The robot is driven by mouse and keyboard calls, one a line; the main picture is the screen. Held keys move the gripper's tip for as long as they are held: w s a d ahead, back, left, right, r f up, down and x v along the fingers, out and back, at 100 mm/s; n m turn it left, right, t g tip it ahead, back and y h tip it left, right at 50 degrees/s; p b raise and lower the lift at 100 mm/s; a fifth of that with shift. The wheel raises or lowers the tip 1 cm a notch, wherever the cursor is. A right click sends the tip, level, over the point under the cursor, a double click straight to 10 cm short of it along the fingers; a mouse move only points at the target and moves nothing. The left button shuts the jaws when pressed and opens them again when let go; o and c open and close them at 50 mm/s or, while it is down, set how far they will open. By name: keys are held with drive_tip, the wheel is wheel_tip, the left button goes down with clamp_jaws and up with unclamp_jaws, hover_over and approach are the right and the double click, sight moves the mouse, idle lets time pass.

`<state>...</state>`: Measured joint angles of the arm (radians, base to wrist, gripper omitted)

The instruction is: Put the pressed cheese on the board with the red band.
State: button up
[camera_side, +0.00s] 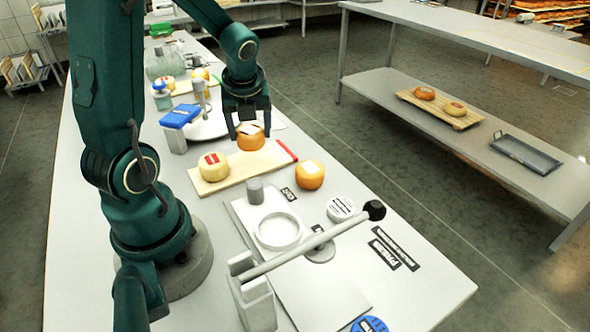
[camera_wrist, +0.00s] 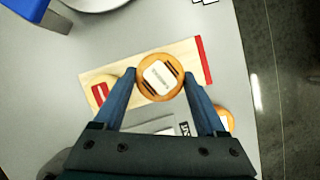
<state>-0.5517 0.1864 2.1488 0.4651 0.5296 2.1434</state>
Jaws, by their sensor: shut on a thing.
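My gripper (camera_side: 250,128) is shut on an orange cheese wheel (camera_side: 251,141) with a white label on top. In the wrist view the same wheel (camera_wrist: 153,91) sits between the two fingers (camera_wrist: 160,77). It is over the pale wooden board (camera_side: 240,176), towards the end with the red band (camera_side: 287,151). I cannot tell whether its underside touches the board. A yellow cheese (camera_side: 214,168) with a red label stands at the board's left end. In the wrist view the red band (camera_wrist: 204,60) is right of the held wheel.
Another orange cheese (camera_side: 310,176) stands on the table right of the board. The press with its long lever (camera_side: 310,243) and a white ring (camera_side: 278,230) are in front. A blue-topped post (camera_side: 180,117) and a white round plate (camera_side: 208,126) are behind.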

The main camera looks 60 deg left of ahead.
sight(251, 145)
drive_tip(key=shift+f, duration=1.9)
drive_tip(key=o, duration=1.4)
drive_tip(key=shift+f, duration=0.15)
